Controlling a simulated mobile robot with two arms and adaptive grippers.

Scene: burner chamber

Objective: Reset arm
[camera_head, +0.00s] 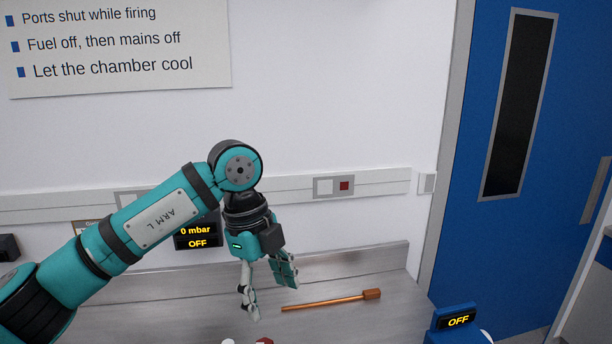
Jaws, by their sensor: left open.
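My left arm, teal and black with an "ARM L" plate, comes in from the left and bends down at the wrist. My left gripper (271,302) hangs over the grey bench with its fingers apart and nothing between them. It points downward, just left of a copper-coloured rod (330,300) with a block-shaped end, which lies on the bench. The gripper looks apart from the rod. My right gripper is not in view.
A display (196,237) behind my arm reads "0 mbar OFF". A blue unit (458,322) at the lower right reads "OFF". Small white and red items (264,341) are cut off at the bottom edge. A wall rail (385,183) runs behind the bench (385,268). A blue door (480,230) stands at right.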

